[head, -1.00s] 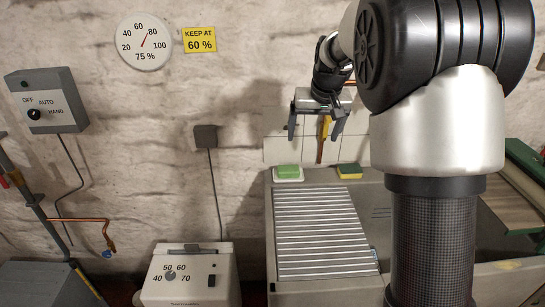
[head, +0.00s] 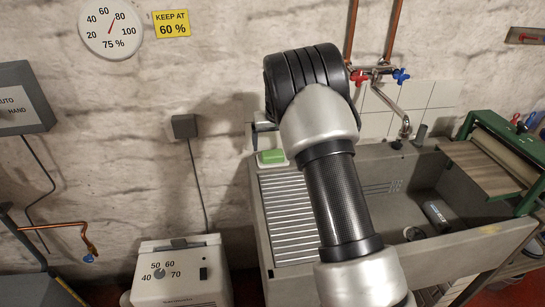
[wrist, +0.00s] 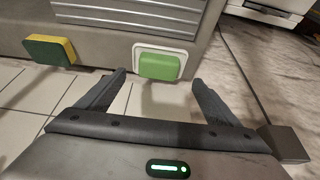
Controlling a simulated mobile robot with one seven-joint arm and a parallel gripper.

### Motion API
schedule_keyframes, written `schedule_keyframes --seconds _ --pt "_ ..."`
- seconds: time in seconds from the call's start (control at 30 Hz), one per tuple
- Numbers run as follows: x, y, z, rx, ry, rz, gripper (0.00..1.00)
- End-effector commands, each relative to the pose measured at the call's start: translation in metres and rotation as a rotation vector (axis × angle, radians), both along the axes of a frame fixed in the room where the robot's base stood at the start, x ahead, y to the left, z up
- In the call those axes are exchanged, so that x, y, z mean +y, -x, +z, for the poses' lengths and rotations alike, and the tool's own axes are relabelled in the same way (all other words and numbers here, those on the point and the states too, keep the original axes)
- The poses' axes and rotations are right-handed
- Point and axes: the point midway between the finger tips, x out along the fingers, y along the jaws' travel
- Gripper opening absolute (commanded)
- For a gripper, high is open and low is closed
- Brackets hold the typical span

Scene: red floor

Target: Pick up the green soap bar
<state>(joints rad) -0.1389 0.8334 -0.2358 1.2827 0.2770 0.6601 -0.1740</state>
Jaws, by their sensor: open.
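The green soap bar (head: 271,156) lies on a white soap dish (head: 262,164) at the back left corner of the sink unit. In the wrist view the soap bar (wrist: 160,66) and white dish (wrist: 137,50) are just beyond and between my fingertips. My gripper (wrist: 158,78) is open and empty, with the soap apart from the fingers. In the head view most of the gripper is hidden behind my arm; a small grey part shows just above the soap.
A yellow and green sponge (wrist: 50,50) sits beside the soap in the wrist view. The ribbed drainboard (head: 288,215) lies in front of the soap. The tap (head: 405,130) and a green-framed roller device (head: 490,160) stand to the right. A wall socket box (head: 185,127) is at left.

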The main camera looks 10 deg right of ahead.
Motion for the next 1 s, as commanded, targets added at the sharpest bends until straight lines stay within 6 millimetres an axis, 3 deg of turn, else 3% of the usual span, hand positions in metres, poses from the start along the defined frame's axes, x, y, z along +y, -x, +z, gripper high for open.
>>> schedule_keyframes --seconds 0.27,0.53,0.83,0.87,1.0 --pt "-0.001 -0.009 -0.020 0.001 0.001 -0.001 0.86" --pt "-0.004 -0.028 -0.053 0.001 0.000 0.000 0.86" --pt "-0.004 -0.030 -0.059 -0.001 0.000 0.000 0.86" --pt "-0.004 -0.030 -0.058 -0.001 0.000 0.000 0.84" --pt "-0.004 -0.030 -0.058 -0.001 0.000 0.000 0.61"
